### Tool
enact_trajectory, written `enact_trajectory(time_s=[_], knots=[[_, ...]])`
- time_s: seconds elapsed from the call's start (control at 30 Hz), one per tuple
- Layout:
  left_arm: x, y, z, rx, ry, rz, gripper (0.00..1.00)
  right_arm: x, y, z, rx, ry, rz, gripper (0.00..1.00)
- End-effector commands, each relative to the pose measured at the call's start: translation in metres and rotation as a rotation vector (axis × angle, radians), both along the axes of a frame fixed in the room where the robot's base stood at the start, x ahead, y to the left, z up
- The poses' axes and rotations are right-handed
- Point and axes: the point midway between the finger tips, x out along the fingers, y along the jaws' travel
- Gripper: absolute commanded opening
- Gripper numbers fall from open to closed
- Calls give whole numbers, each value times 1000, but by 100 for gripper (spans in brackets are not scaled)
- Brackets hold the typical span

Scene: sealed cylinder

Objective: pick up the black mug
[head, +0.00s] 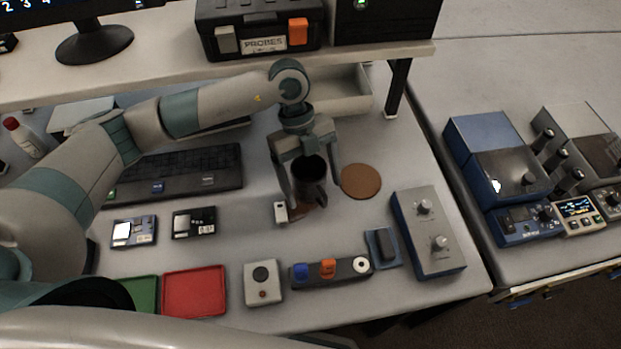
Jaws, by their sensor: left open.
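The black mug (309,176) stands on the table in the head view, with a brown surface showing at its base. My left gripper (308,200) is above and around the mug, pointing down. Its jaws are open, with one finger to the left of the mug and the other behind it to the right. The picture does not show clearly whether either finger touches the mug. My right gripper is not in view.
A round brown coaster (360,181) lies right of the mug. A keyboard (185,172) lies to the left. A grey control box (428,233), a button strip (330,271) and a red tray (194,292) are nearer. A shelf (160,70) with a probes case (262,28) stands behind.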

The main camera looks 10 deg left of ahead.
Motion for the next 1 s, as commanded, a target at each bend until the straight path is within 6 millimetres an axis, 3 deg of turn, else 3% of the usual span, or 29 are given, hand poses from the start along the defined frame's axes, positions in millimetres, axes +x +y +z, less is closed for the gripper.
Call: enact_trajectory(time_s=[0.57, 0.67, 0.8, 1.0], knots=[[-2, -2, -8, -1, -2, 0, 82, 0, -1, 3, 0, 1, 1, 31], [-2, -2, -8, 0, -2, -1, 63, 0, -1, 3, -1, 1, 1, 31], [-2, -2, -8, 0, -1, 0, 30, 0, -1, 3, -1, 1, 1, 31], [-2, -2, -7, -1, -2, 0, 29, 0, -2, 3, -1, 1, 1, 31]])
